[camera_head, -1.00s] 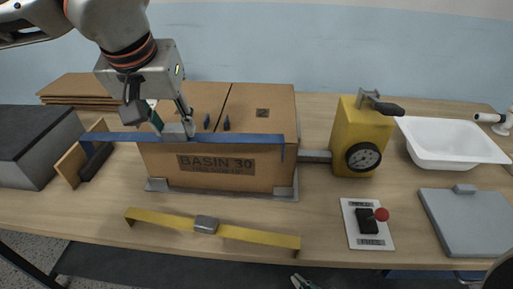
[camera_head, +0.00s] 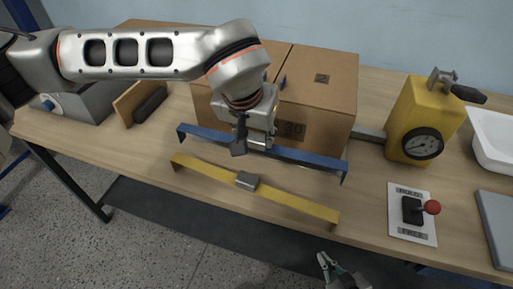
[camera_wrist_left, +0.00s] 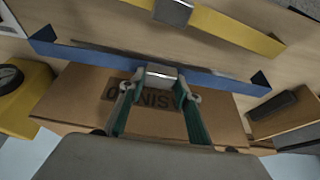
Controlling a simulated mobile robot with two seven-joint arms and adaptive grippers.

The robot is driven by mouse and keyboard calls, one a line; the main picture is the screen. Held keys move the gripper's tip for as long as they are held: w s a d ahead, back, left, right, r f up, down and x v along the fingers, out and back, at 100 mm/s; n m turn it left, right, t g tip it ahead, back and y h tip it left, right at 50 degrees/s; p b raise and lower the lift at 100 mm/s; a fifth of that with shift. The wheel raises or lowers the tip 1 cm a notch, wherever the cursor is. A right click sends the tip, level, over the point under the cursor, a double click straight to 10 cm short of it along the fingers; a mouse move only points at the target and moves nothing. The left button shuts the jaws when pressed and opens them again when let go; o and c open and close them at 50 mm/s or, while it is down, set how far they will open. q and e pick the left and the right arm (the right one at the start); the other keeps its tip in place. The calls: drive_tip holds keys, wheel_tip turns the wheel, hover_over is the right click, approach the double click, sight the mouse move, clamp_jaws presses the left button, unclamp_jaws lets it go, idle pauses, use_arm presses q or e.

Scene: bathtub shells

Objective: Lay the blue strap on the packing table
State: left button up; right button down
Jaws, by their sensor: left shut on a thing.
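The blue strap (camera_head: 306,156) has a grey metal buckle at its middle and bent-down ends. It is level in front of the cardboard box, roughly parallel to its front face. My left gripper (camera_head: 255,147) is shut on the buckle. In the left wrist view the fingers (camera_wrist_left: 157,98) close around the buckle, and the blue strap (camera_wrist_left: 95,59) runs out to both sides. A dark shadow lies close beside the strap; I cannot tell whether its ends touch the packing table (camera_head: 145,160). My right gripper (camera_head: 338,272) is partly in view at the bottom edge, its opening unclear.
A yellow strap (camera_head: 290,203) with a grey buckle lies nearer the table's front edge. The cardboard box (camera_head: 325,90) stands behind. A yellow gauge unit (camera_head: 405,115) and a lever panel (camera_head: 411,213) with a red knob are at the right. The table's left front is clear.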

sight(255, 145)
use_arm(q)
drive_tip(key=shift+f, duration=2.2)
drive_tip(key=shift+f, duration=0.1)
drive_tip(key=o, duration=1.2)
drive_tip(key=shift+c, duration=0.2)
drive_tip(key=shift+r, duration=0.25)
drive_tip(key=v, duration=1.1)
drive_tip(key=shift+s+r, duration=0.3)
